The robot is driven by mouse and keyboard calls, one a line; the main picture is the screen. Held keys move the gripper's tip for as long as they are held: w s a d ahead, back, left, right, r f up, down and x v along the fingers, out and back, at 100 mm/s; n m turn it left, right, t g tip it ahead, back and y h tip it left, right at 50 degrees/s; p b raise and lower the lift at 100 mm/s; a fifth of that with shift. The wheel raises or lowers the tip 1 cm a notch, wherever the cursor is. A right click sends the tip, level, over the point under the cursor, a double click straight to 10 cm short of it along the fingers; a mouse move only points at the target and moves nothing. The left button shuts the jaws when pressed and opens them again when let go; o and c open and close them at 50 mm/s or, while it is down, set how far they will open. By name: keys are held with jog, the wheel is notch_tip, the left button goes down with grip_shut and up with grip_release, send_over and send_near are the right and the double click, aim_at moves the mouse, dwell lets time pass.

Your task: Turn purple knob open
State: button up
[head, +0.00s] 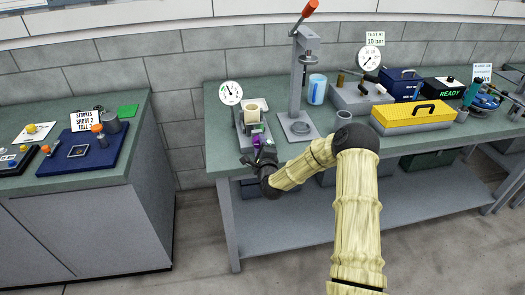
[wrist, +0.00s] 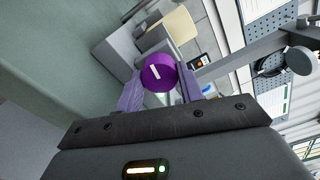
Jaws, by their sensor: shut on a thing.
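The purple knob (wrist: 158,72) is a round purple cylinder with a white mark on its face, seen tilted in the wrist view. In the head view the purple knob (head: 257,141) is small and partly hidden by my gripper. In the head view my gripper (head: 262,155) is at the front left edge of the bench.
A dial gauge (head: 231,93) stands behind the fixture. A grey press stand (head: 300,80) with a red-tipped lever is to its right, with a blue cup (head: 317,89) beside it. A gap separates the left bench (head: 120,165).

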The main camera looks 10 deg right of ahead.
jog(key=n+b, duration=0.3)
jog(key=n, duration=0.1)
jog(key=shift+f+n, duration=0.1)
jog(key=shift+n, duration=0.2)
jog(key=n+b, duration=0.5)
jog(key=shift+n, duration=0.3)
jog(key=n+b, duration=0.5)
jog(key=shift+a+f, duration=0.15)
jog(key=shift+a, duration=0.05)
jog(key=n+b, duration=0.2)
jog(key=n, duration=0.1)
jog(key=shift+d, duration=0.1)
jog(key=shift+n+b, duration=0.45)
jog(key=shift+n, duration=0.35)
jog(key=o, duration=1)
jog(key=shift+d, duration=0.15)
jog(key=shift+r, duration=0.25)
jog(key=shift+a, duration=0.2)
